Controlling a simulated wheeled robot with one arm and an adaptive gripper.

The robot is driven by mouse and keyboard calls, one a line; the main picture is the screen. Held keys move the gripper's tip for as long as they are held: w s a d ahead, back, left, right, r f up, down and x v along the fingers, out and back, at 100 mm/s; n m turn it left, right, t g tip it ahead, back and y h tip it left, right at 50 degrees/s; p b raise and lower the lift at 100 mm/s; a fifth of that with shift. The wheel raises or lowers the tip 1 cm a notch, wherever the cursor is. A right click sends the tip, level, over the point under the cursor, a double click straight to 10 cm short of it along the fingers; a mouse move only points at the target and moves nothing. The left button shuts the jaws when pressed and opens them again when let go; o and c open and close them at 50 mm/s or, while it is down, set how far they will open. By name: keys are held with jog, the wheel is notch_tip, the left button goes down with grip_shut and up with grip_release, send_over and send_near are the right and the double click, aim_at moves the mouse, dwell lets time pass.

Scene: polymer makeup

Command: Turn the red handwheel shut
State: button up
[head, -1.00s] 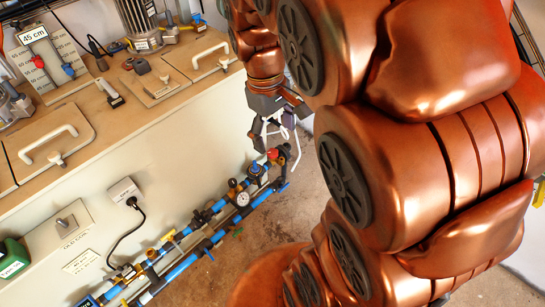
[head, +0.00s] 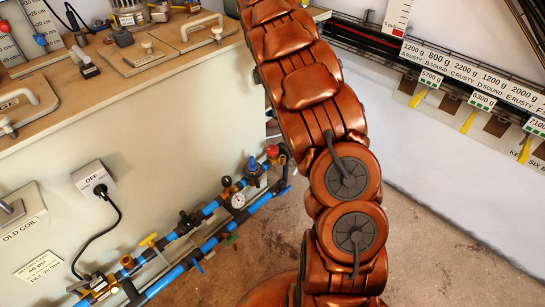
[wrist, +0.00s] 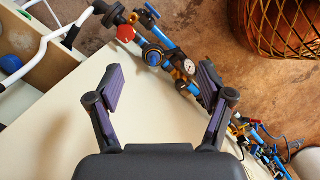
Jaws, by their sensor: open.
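The red handwheel (head: 272,151) sits at the far upper end of the blue pipe run (head: 215,243), low beside the cream cabinet. In the wrist view the red handwheel (wrist: 126,34) shows above and left of the fingers, apart from them. My gripper (wrist: 160,88) is open and empty, its two purple-padded fingers spread over the cabinet's pale side. A blue knob (wrist: 153,57) and a pressure gauge (wrist: 188,67) lie beyond the gap between the fingers. In the head view my gripper is out of sight.
The cabinet (head: 140,125) stands close along the pipes. A white bent tube (wrist: 50,30) runs at upper left of the wrist view. Brown floor (head: 255,255) is open right of the pipes.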

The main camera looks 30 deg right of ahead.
aim_at(273, 148)
jog(key=w+d+f+n+b, duration=0.1)
jog(key=w+f+n+b, duration=0.1)
jog(key=f, duration=0.5)
jog(key=w+d+f+n+y+b, duration=0.1)
jog(key=w+d+f+n+b, duration=0.1)
jog(key=f, duration=0.6)
jog(key=w+d+f+n+t+b, duration=0.1)
jog(key=w+f+n+b, duration=0.2)
jog(key=w+f+b, duration=0.2)
jog(key=shift+d+f+y+b, duration=0.15)
jog(key=shift+f+b, duration=0.1)
jog(key=shift+f, duration=0.35)
jog(key=shift+d+f+y+b, duration=0.15)
jog(key=shift+f+b, duration=0.05)
jog(key=shift+f, duration=0.4)
jog(key=shift+f+b, duration=1.4)
jog(key=shift+f, duration=2.45)
jog(key=c, duration=1.2)
